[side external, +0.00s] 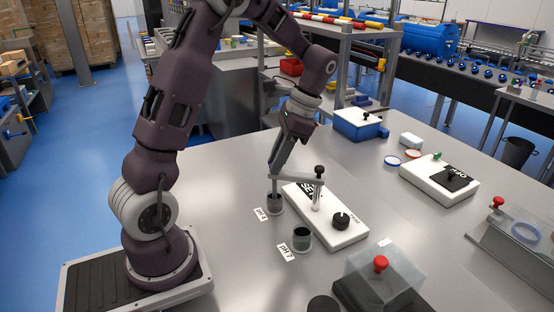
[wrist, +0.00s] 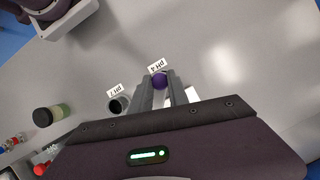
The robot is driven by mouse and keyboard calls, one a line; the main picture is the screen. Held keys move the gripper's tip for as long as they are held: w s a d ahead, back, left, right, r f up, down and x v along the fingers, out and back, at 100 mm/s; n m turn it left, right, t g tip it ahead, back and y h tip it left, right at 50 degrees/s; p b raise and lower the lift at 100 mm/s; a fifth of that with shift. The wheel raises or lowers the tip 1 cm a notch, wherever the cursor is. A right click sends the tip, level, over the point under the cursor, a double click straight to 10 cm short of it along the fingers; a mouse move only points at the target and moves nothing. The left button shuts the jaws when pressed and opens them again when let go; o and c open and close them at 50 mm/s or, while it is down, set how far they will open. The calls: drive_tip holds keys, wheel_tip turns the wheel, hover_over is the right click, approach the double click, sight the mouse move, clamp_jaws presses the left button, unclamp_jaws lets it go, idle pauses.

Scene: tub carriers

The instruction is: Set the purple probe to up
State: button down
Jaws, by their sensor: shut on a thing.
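The purple probe (wrist: 158,81) shows as a round purple top between my finger pads in the wrist view. My gripper (side external: 273,172) is shut on it, pointing steeply down. In the side view the probe hangs at the end of a grey swing arm (side external: 298,179), and its lower end is at the pH 4 cup (side external: 276,208); the cup's rim hides how deep it sits. The arm joins a white post (side external: 316,198) with a black knob on top, on a white base (side external: 350,236) with another black knob (side external: 341,220).
The pH 7 cup (side external: 302,239) stands close in front. A clear-lidded box (side external: 372,262) with a red knob is at the front right. A white unit (side external: 425,180) with a black plate and a blue box (side external: 358,127) stand farther back. The table left of the cups is bare.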

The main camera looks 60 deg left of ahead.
drive_tip(key=shift+r, duration=1.95)
drive_tip(key=c, duration=1.3)
unclamp_jaws()
drive_tip(key=shift+o, duration=0.2)
drive_tip(key=v, duration=0.7)
drive_tip(key=shift+r, duration=0.1)
